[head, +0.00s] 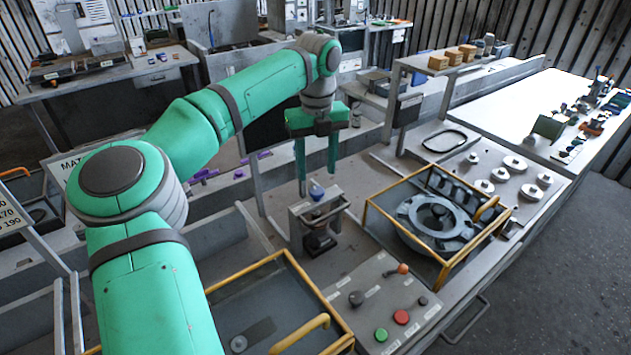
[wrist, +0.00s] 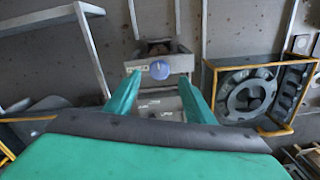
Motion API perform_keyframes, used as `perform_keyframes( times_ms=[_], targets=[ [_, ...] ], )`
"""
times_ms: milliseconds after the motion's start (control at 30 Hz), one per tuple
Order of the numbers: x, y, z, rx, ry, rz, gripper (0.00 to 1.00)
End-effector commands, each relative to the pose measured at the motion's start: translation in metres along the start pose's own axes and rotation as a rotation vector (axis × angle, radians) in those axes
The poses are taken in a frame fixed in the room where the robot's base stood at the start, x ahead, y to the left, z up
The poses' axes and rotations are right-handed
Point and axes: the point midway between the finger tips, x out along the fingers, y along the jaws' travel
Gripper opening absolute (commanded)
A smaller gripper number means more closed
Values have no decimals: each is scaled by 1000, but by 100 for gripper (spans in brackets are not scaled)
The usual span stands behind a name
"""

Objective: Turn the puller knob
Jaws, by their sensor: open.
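The puller knob (head: 316,190) is blue and sits on top of a grey frame-like puller (head: 318,212) on the workbench. In the wrist view the knob (wrist: 159,69) shows as a round blue disc with a pale mark, on a grey crossbar. My gripper (head: 317,181) has two green fingers pointing down, spread apart and empty. In the wrist view the fingertips (wrist: 160,82) lie to the left and right of the knob in the picture. I cannot tell the exact height gap, and I see no contact.
A yellow-railed tray with a round grey housing (head: 437,219) stands to the right. A panel with red (head: 401,317) and green (head: 381,335) buttons is in front. Another yellow-railed tray (head: 292,262) lies nearer. Several white discs lie at the right, and a shelf post (head: 388,120) rises behind.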

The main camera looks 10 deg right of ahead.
Motion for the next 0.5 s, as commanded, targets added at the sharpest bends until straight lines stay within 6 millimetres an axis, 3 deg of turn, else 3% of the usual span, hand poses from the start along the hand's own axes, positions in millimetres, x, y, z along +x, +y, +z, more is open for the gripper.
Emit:
perform_keyframes(
  times_ms=[200,500],
  targets=[
    [35,2,0,-3,1,0,49],
    [54,7,3,-11,-1,-1,49]
  ],
)
